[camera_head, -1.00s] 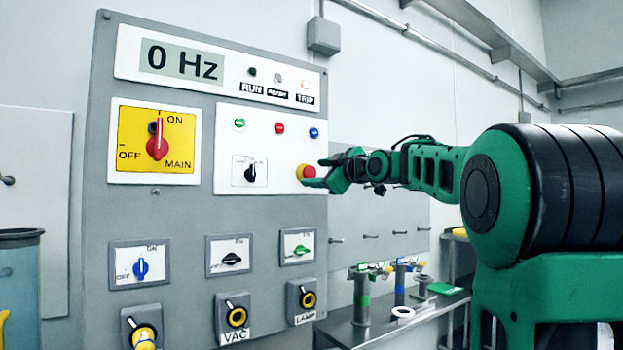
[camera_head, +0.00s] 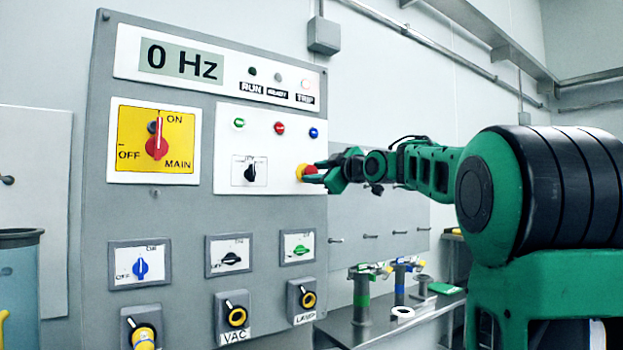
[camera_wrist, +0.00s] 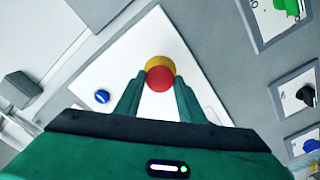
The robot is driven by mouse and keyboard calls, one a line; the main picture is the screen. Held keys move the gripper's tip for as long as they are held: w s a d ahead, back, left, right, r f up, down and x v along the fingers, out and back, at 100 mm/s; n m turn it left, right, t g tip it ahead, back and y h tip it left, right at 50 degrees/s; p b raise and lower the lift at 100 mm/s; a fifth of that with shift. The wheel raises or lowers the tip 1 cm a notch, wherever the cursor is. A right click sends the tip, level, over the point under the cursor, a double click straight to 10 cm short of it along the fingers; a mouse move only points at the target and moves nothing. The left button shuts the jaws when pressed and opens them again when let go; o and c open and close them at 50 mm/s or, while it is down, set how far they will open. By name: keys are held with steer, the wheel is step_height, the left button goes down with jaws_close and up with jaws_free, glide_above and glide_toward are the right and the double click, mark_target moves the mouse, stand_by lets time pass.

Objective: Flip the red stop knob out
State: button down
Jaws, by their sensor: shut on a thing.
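The red stop knob (camera_head: 310,171) sits on a yellow collar (camera_head: 300,171) at the right edge of the white button plate. In the wrist view the red knob (camera_wrist: 160,78) is between the two fingertips, with the yellow collar (camera_wrist: 157,63) behind it. My gripper (camera_head: 316,177) reaches in from the right and is shut on the knob; it also shows in the wrist view (camera_wrist: 160,88). In the head view the fingers hide part of the knob's right side.
The white plate (camera_head: 222,172) also carries green, red and blue buttons and a black selector (camera_head: 250,172). The yellow main switch (camera_head: 157,148) is farther left. The display (camera_head: 181,62) reads 0 Hz. A shelf with metal fittings (camera_head: 361,300) stands below my arm.

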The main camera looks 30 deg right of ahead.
steer(key=c, duration=1.2)
jaws_free()
steer(key=shift+s, duration=0.1)
steer(key=shift+o, duration=0.2)
steer(key=s, duration=1)
steer(key=shift+s+d, duration=0.15)
steer(key=shift+s, duration=0.2)
steer(key=shift+f, duration=0.1)
steer(key=s+a+f+m+g, duration=0.1)
steer(key=s+f+m+g, duration=0.25)
steer(key=f, duration=0.75)
steer(key=s+f+m+g+h, duration=0.1)
steer(key=s+f+m+g, duration=0.25)
steer(key=f, duration=0.65)
steer(key=s+a+f+m+g, duration=0.15)
steer(key=s+f, duration=0.25)
steer(key=f, duration=0.7)
steer(key=s+a+f+m+g, duration=0.2)
steer(key=s+f+g, duration=0.3)
steer(key=s+f, duration=0.4)
steer(key=s+a+f+m+g, duration=0.3)
steer(key=s+f, duration=0.6)
steer(key=s, duration=0.5)
steer(key=shift+a+m+g+y, duration=0.3)
steer(key=shift+m+g, duration=0.55)
steer(key=shift+m, duration=0.3)
